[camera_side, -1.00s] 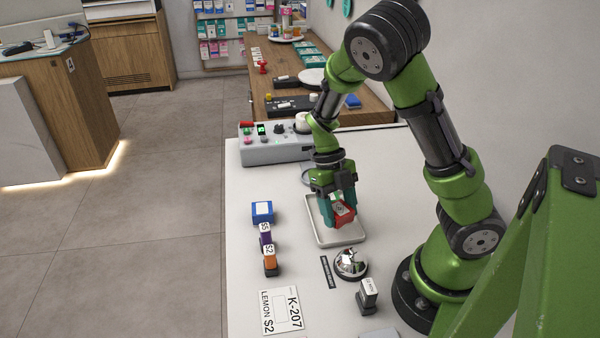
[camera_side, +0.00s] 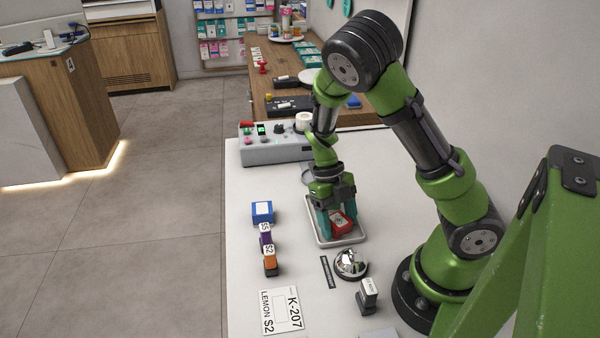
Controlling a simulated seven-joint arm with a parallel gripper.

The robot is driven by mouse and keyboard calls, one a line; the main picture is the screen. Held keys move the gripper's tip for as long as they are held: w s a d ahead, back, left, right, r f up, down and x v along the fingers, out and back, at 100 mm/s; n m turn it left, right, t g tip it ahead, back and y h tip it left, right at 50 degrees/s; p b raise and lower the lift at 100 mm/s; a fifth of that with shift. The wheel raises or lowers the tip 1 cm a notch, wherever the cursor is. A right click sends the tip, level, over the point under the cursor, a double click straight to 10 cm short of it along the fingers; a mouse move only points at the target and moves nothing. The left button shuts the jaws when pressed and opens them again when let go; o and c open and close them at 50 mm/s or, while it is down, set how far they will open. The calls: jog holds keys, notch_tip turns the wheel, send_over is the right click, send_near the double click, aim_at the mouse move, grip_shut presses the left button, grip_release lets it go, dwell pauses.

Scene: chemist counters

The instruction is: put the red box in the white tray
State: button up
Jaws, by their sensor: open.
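The red box (camera_side: 341,223) is in the white tray (camera_side: 318,241), low and tilted in the view, with a pale label on its top. My gripper (camera_side: 335,225) is just above the tray with its teal fingers around the box, pointing down. The fingers are open. Part of the box is hidden behind a finger, and I cannot tell whether a finger touches it.
A silver bell (camera_side: 351,264) stands just in front of the tray, with a dark name strip (camera_side: 327,272) beside it. A grey control panel (camera_side: 275,148) is behind.

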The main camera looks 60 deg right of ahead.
jog(key=v, duration=1.1)
jog(key=s+a+r+m+t, duration=0.2)
jog(key=a+r+m+t, duration=0.3)
jog(key=m, duration=1.2)
jog(key=s+a+r+m+t, duration=0.3)
jog(key=a+r+m+t, duration=0.2)
jog(key=m, duration=1.3)
notch_tip(320, 180, up, 3)
jog(key=shift+r+t, duration=0.2)
jog(key=shift+t, duration=0.5)
